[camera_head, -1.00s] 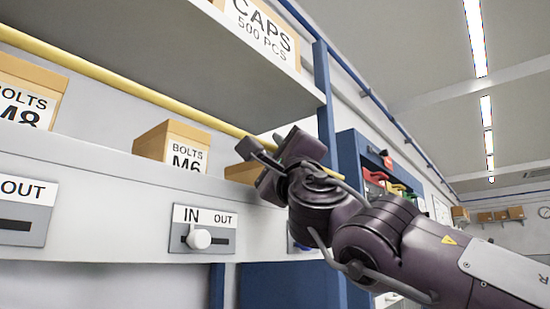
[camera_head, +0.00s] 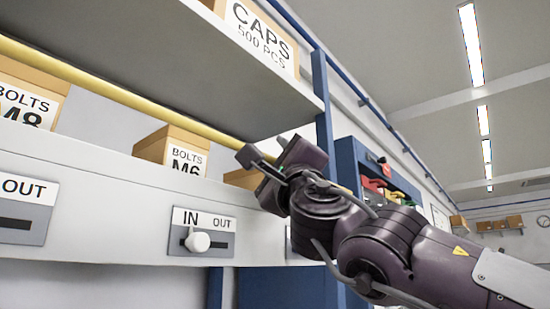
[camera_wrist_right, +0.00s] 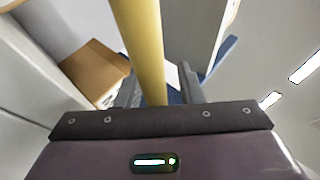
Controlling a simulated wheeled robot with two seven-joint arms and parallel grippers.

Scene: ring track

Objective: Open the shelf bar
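The yellow shelf bar (camera_head: 125,95) runs lengthwise in front of the shelf opening, above the bolt boxes, and slants down to the right in the head view. My right gripper (camera_head: 262,157) is at the bar's right part. In the right wrist view the bar (camera_wrist_right: 145,45) passes between the two fingers of that gripper (camera_wrist_right: 160,90). A narrow gap shows between the bar and the right-hand finger, so the fingers look open around it. Whether the other finger touches it I cannot tell. My left gripper is not in view.
A white knob (camera_head: 197,242) sits at the IN side of its slot plate (camera_head: 218,245). Bolt boxes M8 (camera_head: 35,85) and M6 (camera_head: 172,148) stand behind the ledge (camera_head: 110,175). The upper shelf (camera_head: 200,60) is overhead. A blue cabinet stands behind my right arm.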

